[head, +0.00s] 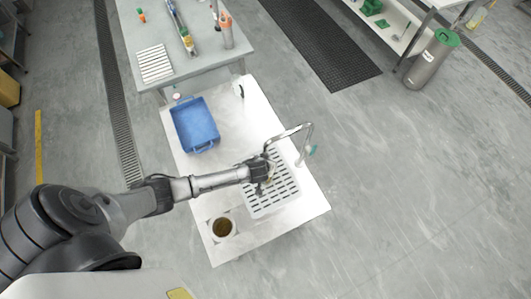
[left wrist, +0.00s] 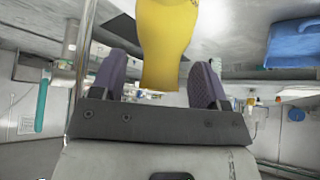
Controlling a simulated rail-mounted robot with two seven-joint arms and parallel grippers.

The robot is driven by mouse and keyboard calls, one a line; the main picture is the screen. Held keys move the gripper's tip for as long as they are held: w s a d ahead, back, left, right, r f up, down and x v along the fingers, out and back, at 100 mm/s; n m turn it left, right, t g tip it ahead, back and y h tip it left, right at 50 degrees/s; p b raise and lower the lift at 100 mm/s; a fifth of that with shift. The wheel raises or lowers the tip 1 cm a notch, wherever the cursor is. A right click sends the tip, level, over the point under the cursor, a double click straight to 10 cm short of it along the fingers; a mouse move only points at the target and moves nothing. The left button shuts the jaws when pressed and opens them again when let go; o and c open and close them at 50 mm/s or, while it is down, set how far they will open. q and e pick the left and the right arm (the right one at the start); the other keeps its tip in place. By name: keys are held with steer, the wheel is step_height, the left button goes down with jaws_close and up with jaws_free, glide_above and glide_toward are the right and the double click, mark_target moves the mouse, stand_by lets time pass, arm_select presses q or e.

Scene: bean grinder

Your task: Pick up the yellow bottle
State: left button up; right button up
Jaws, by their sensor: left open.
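The yellow bottle (left wrist: 165,40) fills the top middle of the left wrist view, and its narrower end shows between my two dark fingers. Gaps show on both sides of it, so my left gripper (left wrist: 160,72) is open and not closed on it. In the head view my left gripper (head: 266,176) is over the white slotted rack (head: 284,194) on the white table. There my gripper mostly hides the bottle. My right gripper is not in view.
A curved metal faucet (head: 308,136) stands close beside my left gripper. A blue bin (head: 195,125) is on the same white table (head: 235,165), behind the gripper. A round container with brown contents (head: 222,227) stands near the front edge.

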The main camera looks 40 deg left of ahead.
arm_select(q)
steer(key=shift+c, duration=0.2)
jaws_close()
stand_by(0.5)
